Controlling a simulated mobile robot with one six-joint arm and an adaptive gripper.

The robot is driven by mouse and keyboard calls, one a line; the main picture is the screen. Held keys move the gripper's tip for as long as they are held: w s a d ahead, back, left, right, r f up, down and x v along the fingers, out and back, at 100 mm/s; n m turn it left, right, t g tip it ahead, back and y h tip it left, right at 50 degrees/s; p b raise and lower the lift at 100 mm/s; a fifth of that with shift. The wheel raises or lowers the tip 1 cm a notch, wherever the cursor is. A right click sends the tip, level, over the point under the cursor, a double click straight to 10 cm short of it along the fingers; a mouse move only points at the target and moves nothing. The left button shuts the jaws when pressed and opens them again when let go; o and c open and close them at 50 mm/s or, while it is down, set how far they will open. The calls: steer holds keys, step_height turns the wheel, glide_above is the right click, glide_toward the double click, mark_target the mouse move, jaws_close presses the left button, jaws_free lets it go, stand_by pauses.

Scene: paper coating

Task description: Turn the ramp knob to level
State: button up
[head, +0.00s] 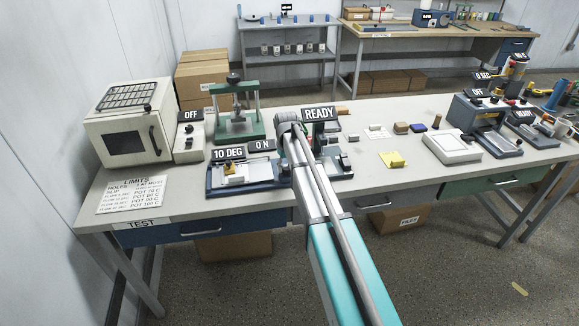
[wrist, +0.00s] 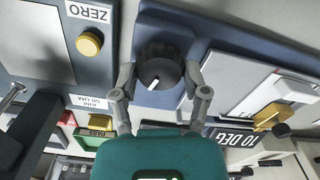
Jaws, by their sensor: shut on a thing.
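The ramp unit (head: 215,187) is a blue base with a pale board and a yellow block, on the left half of the bench. Its sign (head: 227,154) reads 10 DEG, and the sign also shows in the wrist view (wrist: 236,138). The ramp knob (wrist: 153,52) is dark and round with a white pointer mark, set on the blue base. My gripper (wrist: 160,78) is shut on the knob, one finger on each side. In the head view my arm hides the knob and the fingertips.
Beside the knob is a panel with a ZERO label (wrist: 88,12) and a yellow button (wrist: 89,43). A green press (head: 238,125) and a white oven (head: 130,125) stand behind and left. A yellow pad (head: 392,159) lies right on fairly open bench.

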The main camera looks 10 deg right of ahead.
steer(key=shift+s+n, duration=0.25)
steer(key=shift+n, duration=1.45)
steer(key=o, duration=1.1)
steer(key=shift+o, duration=0.2)
steer(key=shift+w, duration=0.1)
steer(key=shift+r, duration=0.1)
